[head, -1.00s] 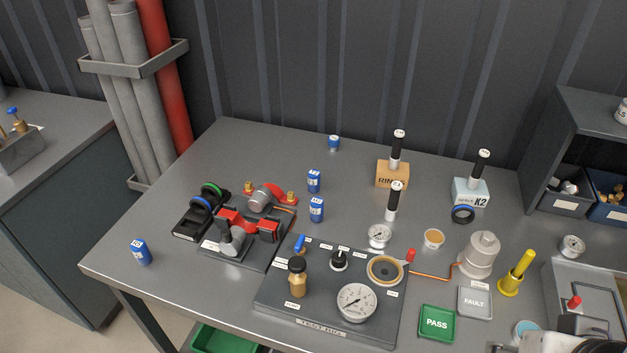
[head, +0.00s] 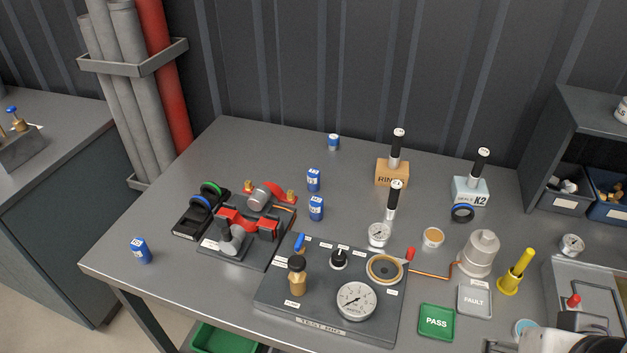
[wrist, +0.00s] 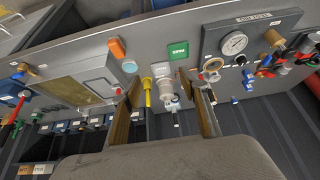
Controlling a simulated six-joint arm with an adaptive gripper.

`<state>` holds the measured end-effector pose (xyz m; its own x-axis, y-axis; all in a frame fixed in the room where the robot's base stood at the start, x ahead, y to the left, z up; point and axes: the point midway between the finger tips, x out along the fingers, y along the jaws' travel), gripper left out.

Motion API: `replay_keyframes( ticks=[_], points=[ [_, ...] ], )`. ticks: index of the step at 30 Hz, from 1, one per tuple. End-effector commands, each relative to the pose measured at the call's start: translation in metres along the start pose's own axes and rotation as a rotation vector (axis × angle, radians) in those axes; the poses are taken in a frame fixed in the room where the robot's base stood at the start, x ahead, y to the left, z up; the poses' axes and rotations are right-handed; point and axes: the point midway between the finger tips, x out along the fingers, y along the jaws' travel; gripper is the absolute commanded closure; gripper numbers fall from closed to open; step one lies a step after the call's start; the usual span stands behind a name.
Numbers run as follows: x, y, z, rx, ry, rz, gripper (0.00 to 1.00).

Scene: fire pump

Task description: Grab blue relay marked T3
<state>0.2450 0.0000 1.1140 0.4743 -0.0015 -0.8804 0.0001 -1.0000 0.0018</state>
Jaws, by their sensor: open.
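Several small blue relays with white labels stand on the grey bench in the head view. One (head: 141,251) is alone near the left edge, two (head: 314,180) (head: 316,209) stand mid-bench right of the red-and-black pump assembly, and one (head: 334,142) is at the back. Their markings are too small to read, so I cannot tell which is T3. My gripper (wrist: 166,90) is open and empty in the wrist view, its two fingers spread above the bench's right part, apart from the relays.
The test rig (head: 330,290) with its gauge fills the front middle. The pump assembly (head: 245,225) is left of it. Stamp-like blocks (head: 392,173) (head: 470,190), a grey cylinder (head: 480,254) and a yellow post (head: 516,272) stand to the right. The bench's back left is clear.

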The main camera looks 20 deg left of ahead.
Motion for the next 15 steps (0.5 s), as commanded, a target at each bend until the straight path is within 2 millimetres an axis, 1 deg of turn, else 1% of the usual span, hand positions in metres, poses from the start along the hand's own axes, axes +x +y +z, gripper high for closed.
replay_keyframes(
  ticks=[5, 8, 11, 15],
  points=[
    [0.004, 0.002, -0.015, -0.009, 0.017, 0.011, 0.57],
    [0.008, 0.004, -0.032, -0.021, 0.037, 0.023, 0.57],
    [0.013, 0.006, -0.054, -0.034, 0.065, 0.037, 0.57],
    [0.024, 0.006, -0.088, -0.062, 0.110, 0.054, 0.57]
  ],
)
